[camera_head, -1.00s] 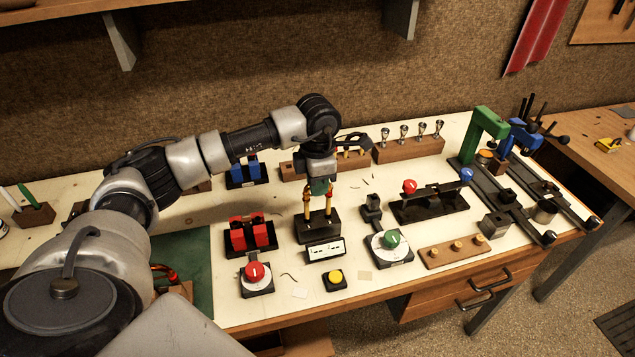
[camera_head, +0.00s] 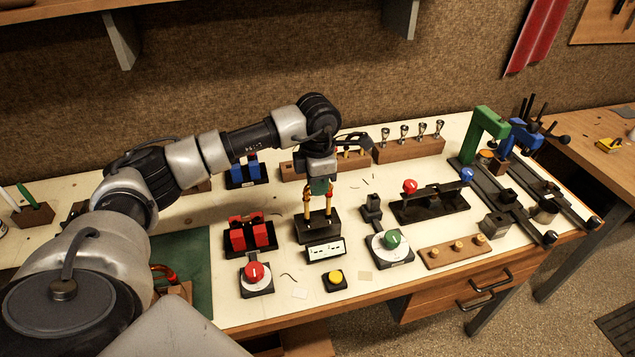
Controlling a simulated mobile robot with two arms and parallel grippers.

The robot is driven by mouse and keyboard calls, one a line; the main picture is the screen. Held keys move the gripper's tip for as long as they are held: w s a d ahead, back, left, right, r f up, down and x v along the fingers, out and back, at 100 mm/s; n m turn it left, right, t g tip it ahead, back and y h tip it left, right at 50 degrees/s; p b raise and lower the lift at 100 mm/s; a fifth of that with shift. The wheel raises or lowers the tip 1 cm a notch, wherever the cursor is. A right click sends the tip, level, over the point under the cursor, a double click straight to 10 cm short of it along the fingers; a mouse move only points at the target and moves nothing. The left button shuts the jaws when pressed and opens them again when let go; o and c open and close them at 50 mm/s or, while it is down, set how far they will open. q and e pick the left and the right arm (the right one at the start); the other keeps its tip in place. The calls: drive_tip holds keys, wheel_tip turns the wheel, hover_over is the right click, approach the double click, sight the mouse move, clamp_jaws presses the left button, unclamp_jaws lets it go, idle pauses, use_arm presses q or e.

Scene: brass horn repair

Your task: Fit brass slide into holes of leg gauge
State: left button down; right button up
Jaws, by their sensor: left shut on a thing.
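The brass slide (camera_head: 307,206) has two upright golden legs that hang below my left gripper (camera_head: 320,186). My left gripper points straight down and is shut on the top of the slide. The leg gauge (camera_head: 317,230) is a black block on the bench directly below it. The lower ends of the legs meet the top of the gauge. I cannot tell how deep they sit in the holes, which the legs hide. My right gripper is not in view.
A white label plate (camera_head: 326,251) and a yellow button (camera_head: 335,280) lie in front of the gauge. Red blocks (camera_head: 250,236) stand left of it, a green knob (camera_head: 391,239) to its right. Wooden racks (camera_head: 410,149) stand behind.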

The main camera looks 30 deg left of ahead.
use_arm(q)
drive_tip(key=shift+f+b, duration=2.05)
drive_tip(key=shift+f, duration=0.6)
drive_tip(key=c, duration=1)
unclamp_jaws()
wheel_tip(320, 180, up, 11)
drive_tip(key=shift+f+b, duration=0.1)
drive_tip(key=shift+b, duration=0.85)
